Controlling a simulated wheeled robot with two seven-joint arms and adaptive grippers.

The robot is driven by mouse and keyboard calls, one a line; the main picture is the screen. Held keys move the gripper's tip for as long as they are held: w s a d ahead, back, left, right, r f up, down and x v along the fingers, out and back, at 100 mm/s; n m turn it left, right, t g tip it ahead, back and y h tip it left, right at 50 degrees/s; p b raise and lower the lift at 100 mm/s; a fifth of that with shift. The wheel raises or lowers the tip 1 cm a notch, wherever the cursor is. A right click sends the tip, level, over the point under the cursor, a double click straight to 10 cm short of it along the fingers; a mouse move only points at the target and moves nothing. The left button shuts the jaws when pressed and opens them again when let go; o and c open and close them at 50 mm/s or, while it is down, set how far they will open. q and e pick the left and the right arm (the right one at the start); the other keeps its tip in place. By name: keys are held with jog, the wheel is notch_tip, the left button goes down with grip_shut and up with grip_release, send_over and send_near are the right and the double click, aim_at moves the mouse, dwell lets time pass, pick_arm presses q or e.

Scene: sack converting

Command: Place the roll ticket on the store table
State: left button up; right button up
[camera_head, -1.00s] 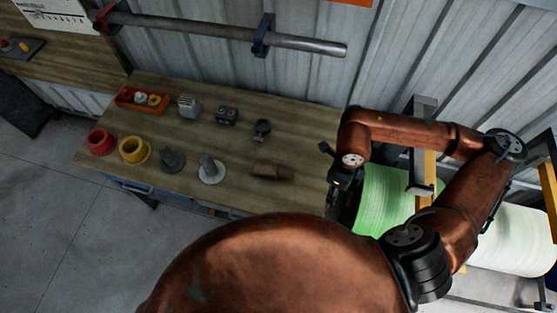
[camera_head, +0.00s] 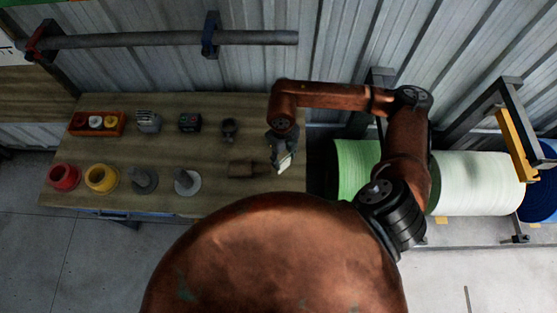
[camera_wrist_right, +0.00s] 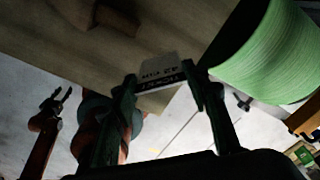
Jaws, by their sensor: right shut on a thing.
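The roll ticket (camera_head: 284,163) is a small whitish card with dark printing. My right gripper (camera_head: 280,152) is shut on it and holds it near the right end of the wooden store table (camera_head: 205,152). In the right wrist view the ticket (camera_wrist_right: 160,74) sits between the two fingertips (camera_wrist_right: 165,88), with the table (camera_wrist_right: 105,68) beyond it. I cannot tell whether the card touches the tabletop. My left gripper (camera_wrist_right: 57,98) shows only in the right wrist view, at the left, with its fingers apart and empty.
A brown block (camera_head: 246,169) lies just left of the ticket. Red (camera_head: 64,176) and yellow (camera_head: 101,178) pieces, grey parts and an orange tray (camera_head: 78,129) stand further left. A green roll (camera_head: 350,168) and a white roll (camera_head: 478,184) are right of the table.

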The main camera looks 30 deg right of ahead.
jog(key=shift+w+a+f+p, duration=0.15)
jog(key=shift+w+f, duration=0.2)
jog(key=shift+f, duration=0.6)
jog(key=shift+w+a+f+p, duration=0.1)
jog(key=shift+w+a+f, duration=0.15)
jog(key=shift+f, duration=0.7)
jog(key=shift+w+a+f+p, duration=0.15)
jog(key=shift+w+f, duration=0.25)
jog(key=shift+f, duration=0.55)
jog(key=shift+f, duration=0.15)
jog(key=o, duration=0.9)
jog(key=r, duration=0.8)
jog(key=r+b, duration=0.1)
jog(key=r, duration=0.3)
jog(key=shift+w+r, duration=0.2)
jog(key=shift+w, duration=0.2)
